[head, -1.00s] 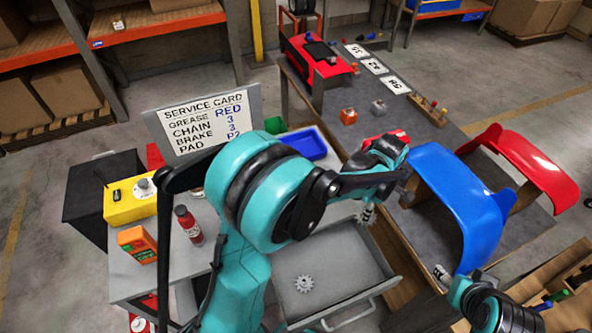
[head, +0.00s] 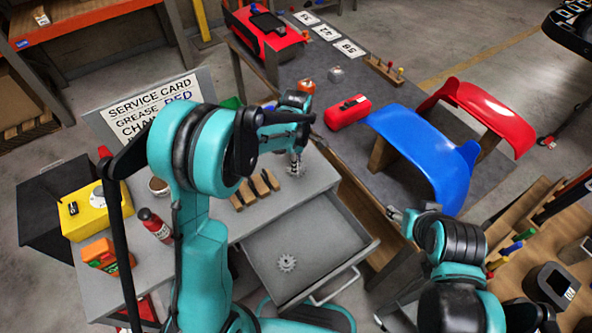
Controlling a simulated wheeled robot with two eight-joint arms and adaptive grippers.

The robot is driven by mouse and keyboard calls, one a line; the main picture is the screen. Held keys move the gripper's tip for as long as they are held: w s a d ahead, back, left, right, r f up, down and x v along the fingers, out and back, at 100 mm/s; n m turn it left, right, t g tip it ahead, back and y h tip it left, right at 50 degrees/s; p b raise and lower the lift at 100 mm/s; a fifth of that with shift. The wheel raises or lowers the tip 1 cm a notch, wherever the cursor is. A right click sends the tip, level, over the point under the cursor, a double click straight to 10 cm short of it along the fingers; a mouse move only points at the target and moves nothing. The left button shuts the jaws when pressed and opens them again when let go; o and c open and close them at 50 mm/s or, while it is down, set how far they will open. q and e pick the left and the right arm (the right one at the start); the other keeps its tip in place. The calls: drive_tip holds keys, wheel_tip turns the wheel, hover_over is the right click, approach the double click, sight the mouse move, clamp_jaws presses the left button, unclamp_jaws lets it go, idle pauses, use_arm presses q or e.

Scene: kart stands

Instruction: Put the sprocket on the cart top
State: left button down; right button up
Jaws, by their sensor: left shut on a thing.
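My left gripper (head: 296,158) points down over the back right part of the grey cart top (head: 262,218). It is shut on a small grey toothed sprocket (head: 297,170), partly hidden by the fingers. I cannot tell whether this sprocket touches the cart top or hangs just above it. Another grey sprocket (head: 287,262) lies in the open drawer (head: 330,240) below the cart top. My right gripper (head: 397,213) is at the right of the drawer, small and seen edge-on; its jaws are not clear.
A wooden slotted block (head: 254,190) stands on the cart top near the held sprocket. A red bottle (head: 156,226), orange box (head: 102,254) and yellow box (head: 84,212) are at left. The workbench (head: 355,150) bears a red case (head: 347,112) and a blue fender (head: 428,155).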

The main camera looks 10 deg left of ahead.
use_arm(q)
drive_tip(key=shift+f+b, duration=0.6)
drive_tip(key=shift+f, duration=1.4)
drive_tip(key=shift+f, duration=0.15)
drive_tip(key=c, duration=1.2)
unclamp_jaws()
